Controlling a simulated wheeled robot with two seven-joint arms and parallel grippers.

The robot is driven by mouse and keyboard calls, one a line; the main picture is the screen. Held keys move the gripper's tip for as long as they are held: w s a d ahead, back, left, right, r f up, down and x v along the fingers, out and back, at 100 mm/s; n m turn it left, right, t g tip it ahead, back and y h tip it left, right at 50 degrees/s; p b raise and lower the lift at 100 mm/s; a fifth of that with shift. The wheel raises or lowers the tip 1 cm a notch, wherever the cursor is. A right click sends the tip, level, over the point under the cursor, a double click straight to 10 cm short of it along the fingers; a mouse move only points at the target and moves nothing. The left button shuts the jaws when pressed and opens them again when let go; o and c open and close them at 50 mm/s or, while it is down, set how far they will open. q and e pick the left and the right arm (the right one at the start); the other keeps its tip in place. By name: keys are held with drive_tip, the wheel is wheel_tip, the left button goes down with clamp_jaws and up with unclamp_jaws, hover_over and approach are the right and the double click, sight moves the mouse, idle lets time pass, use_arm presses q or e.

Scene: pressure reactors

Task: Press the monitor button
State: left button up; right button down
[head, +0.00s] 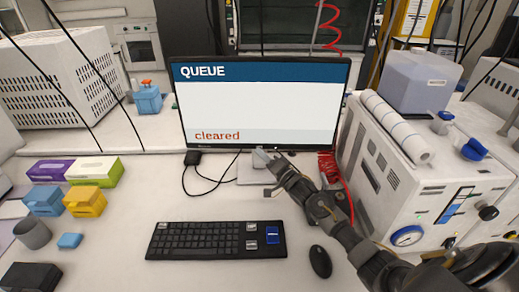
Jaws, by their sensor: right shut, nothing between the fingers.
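The monitor (262,112) stands at the back middle of the desk. Its screen reads "QUEUE" at the top and "cleared" in red letters at the bottom. My right gripper (268,160) reaches in from the lower right and is shut with nothing in it. Its tip is just below the middle of the monitor's lower edge, in front of the stand. I cannot make out a button on the monitor; the gripper covers part of that area. I cannot tell whether the tip touches the monitor. My left gripper is not in view.
A black keyboard (200,241) and a mouse (320,262) lie in front of the monitor. A white device (410,185) with a gauge stands at the right. Coloured boxes (85,201) and a grey cup (33,234) stand at the left. A black cable (205,178) lies left of the stand.

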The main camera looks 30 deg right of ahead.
drive_tip(key=shift+w+d, duration=0.15)
drive_tip(key=shift+w, duration=0.15)
idle(0.5)
drive_tip(key=shift+s+a+p, duration=0.4)
drive_tip(key=shift+s+p, duration=0.15)
drive_tip(key=shift+s, duration=0.15)
drive_tip(key=s+a+p, duration=0.1)
drive_tip(key=s, duration=0.1)
drive_tip(key=s+a+p, duration=0.1)
drive_tip(key=s+p, duration=0.1)
drive_tip(key=shift+s+a, duration=0.2)
idle(0.3)
drive_tip(key=shift+d, duration=0.1)
idle(0.7)
